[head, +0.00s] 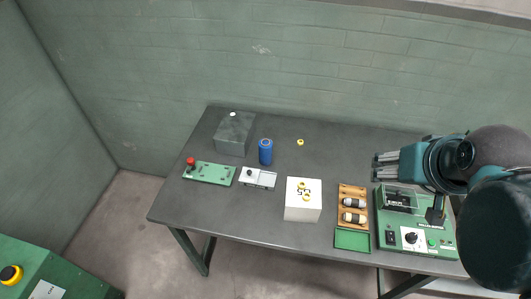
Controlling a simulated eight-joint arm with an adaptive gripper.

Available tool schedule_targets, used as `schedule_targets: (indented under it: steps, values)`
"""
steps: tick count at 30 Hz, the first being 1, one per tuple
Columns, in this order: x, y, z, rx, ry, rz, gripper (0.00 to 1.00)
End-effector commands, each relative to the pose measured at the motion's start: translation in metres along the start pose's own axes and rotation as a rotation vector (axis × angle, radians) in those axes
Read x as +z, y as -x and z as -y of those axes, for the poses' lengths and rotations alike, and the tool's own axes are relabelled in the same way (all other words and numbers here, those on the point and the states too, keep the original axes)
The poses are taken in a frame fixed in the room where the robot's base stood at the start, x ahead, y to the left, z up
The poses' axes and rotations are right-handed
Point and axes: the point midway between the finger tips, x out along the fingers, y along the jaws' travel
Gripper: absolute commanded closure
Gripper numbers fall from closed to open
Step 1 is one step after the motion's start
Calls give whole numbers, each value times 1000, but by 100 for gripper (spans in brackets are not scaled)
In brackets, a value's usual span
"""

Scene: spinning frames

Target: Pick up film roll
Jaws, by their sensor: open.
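No thing is clearly marked as a film roll. Candidates by shape are two pale, dark-ended rolls, an upper one (354,202) and a lower one (353,217), lying in a wooden rack (343,190) right of the table's middle. A blue upright cylinder (265,151) and a small yellow ring-like piece (300,142) stand further left and back. My gripper (378,167) is open and points left, up and to the right of the rack in the picture. It appears to hold nothing. Its height above the table is hard to tell.
A green machine (411,238) with a dial is under my arm. A white box (303,212) with yellow pieces on top stands left of the rack. A green tray (352,240) lies before it. A grey block (234,133), green board (210,173) and pale device (257,178) are left.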

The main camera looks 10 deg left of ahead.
Motion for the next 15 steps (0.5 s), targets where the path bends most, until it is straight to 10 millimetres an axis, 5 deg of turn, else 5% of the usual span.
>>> schedule_targets:
  steps: [15]
  values:
    - [-53,-9,27,-20,396,51,47]
